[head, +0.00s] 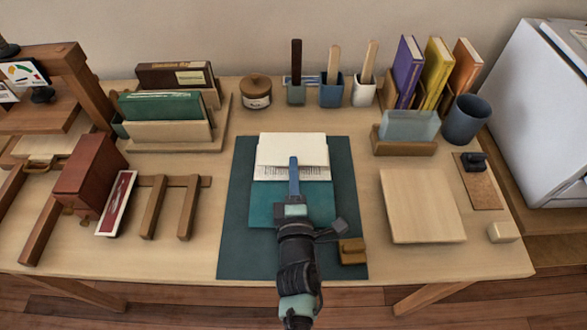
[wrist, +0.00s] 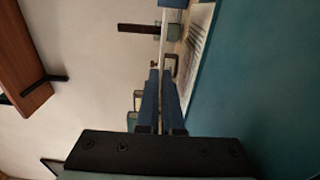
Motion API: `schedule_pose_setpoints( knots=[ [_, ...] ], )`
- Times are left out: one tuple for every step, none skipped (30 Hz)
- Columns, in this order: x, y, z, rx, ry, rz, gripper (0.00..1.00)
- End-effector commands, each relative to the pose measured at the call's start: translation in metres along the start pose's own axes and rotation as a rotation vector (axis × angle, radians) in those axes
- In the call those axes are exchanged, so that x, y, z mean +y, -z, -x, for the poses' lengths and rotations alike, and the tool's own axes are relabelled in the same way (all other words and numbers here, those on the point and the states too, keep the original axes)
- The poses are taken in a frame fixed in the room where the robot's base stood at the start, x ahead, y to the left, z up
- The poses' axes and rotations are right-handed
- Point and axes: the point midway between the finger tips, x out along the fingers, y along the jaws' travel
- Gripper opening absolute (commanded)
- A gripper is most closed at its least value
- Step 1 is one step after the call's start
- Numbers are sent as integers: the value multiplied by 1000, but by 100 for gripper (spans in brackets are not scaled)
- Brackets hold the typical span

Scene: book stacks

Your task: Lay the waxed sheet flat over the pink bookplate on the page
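An open book with teal covers (head: 262,205) lies on a dark green mat. Its printed page (head: 275,173) shows under a raised, blank cream leaf (head: 285,147). My gripper (head: 293,165) reaches over the book from the front. Its blue fingers are close together, with the leaf's thin pale edge (wrist: 162,40) between the fingertips in the wrist view; it looks shut on that leaf. A translucent pale sheet or stack (head: 410,125), possibly the waxed sheet, stands in a wooden holder at the back right. I see no pink bookplate.
The dark green mat (head: 237,235) has a small wooden block (head: 352,250) at its front right. A pale board (head: 422,205) lies to the right. Tool cups (head: 331,93), bookends with books (head: 165,108) and a blue-grey cup (head: 466,120) line the back.

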Motion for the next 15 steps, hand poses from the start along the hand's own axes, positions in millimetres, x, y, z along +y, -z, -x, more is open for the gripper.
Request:
schedule_pose_setpoints(
  knots=[
    [-3, 0, 0, 0, 0, 0, 0],
    [-4, 0, 0, 0, 0, 0, 0],
    [-5, 0, 0, 0, 0, 0, 0],
    [-6, 0, 0, 0, 0, 0, 0],
    [-7, 0, 0, 0, 0, 0, 0],
    [-8, 0, 0, 0, 0, 0, 0],
    [-9, 0, 0, 0, 1, 0, 0],
    [-9, 0, 0, 0, 1, 0, 0],
    [-9, 0, 0, 0, 1, 0, 0],
    [-8, 0, 0, 0, 1, 0, 0],
    [-8, 0, 0, 0, 1, 0, 5],
    [-8, 0, 0, -1, 1, 0, 12],
    [-8, 0, 0, 0, 1, 0, 18],
    [-8, 0, 0, 0, 1, 0, 23],
    [-8, 0, 0, 0, 1, 0, 30]
  ],
)
